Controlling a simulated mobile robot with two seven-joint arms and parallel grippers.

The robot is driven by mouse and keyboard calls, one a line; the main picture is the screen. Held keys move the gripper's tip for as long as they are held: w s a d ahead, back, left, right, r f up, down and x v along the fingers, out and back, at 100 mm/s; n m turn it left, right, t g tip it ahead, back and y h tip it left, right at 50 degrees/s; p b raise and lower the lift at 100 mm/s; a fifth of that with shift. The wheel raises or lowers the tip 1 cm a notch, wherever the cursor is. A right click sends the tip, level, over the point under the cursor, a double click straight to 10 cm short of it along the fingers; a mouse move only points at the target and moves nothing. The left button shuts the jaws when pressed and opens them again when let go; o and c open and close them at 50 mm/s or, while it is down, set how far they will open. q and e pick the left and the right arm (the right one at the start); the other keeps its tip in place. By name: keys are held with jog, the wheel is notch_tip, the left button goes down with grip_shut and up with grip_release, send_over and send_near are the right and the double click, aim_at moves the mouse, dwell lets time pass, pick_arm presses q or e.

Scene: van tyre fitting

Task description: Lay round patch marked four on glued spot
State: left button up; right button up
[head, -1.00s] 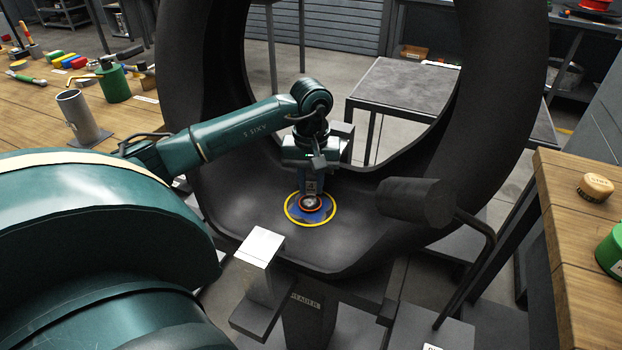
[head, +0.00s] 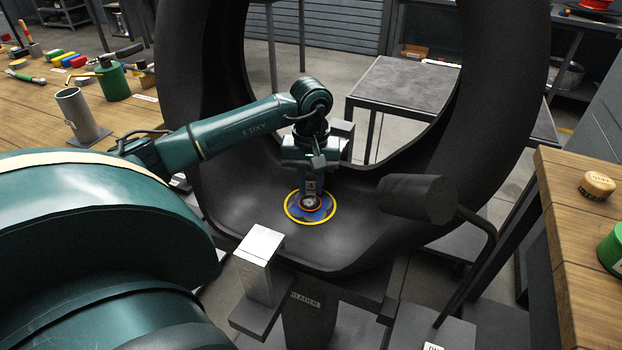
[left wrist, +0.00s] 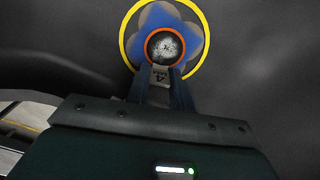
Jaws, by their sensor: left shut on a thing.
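My left gripper (head: 311,188) reaches down inside the large black tyre (head: 365,235), fingers pointing at its inner wall. It is shut on a pale tab marked 4, which also shows between its fingers in the left wrist view (left wrist: 162,76). At the fingertips is a small round patch (left wrist: 165,46) with an orange-red rim and speckled grey middle. It lies within the blue glued spot (left wrist: 139,42), which a yellow ring (left wrist: 124,40) surrounds. The patch appears roughly centred there; I cannot tell whether it is pressed flat. My right gripper is not in view.
A dark cylinder-headed tool (head: 415,200) on a bent arm stands right of the gripper. A pale block (head: 259,245) stands at the tyre's front edge. Wooden benches hold tools at left and a round wooden-topped item (head: 597,185) at right.

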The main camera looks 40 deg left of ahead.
pick_arm(q)
jog(key=shift+f+b, duration=0.35)
jog(key=shift+f, duration=0.05)
dwell(0.8)
jog(key=o, duration=1)
